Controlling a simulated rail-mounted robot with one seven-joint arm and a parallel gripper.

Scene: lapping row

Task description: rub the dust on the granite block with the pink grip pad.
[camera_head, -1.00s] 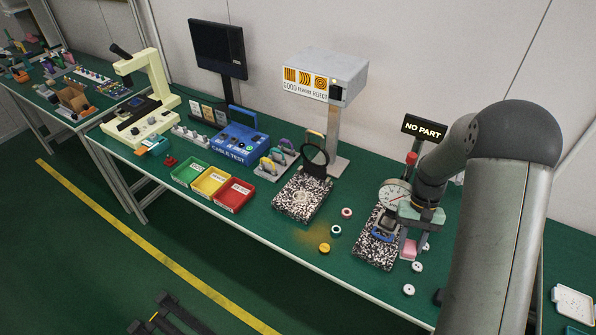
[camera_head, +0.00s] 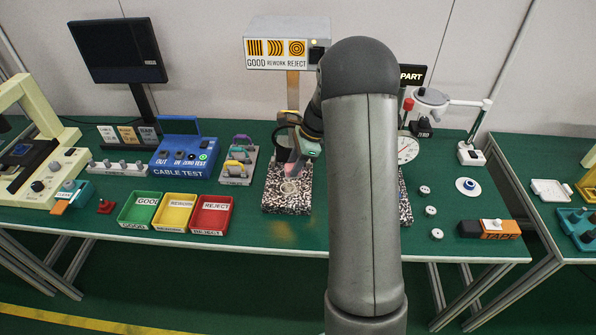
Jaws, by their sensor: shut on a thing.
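A speckled black-and-white granite block (camera_head: 272,201) lies near the middle of the bench, with a pale dust patch (camera_head: 289,188) on its top. My gripper (camera_head: 291,162) is over the back part of this block, shut on the pink grip pad (camera_head: 290,169). The pad is small here and partly hidden by the gripper. I cannot tell whether it touches the stone. A second speckled granite block (camera_head: 404,208) with a dial gauge (camera_head: 407,149) is mostly hidden behind my arm.
Green (camera_head: 139,209), yellow (camera_head: 175,212) and red (camera_head: 212,214) bins stand left of the block. An inspection unit (camera_head: 273,45) on a post rises behind.

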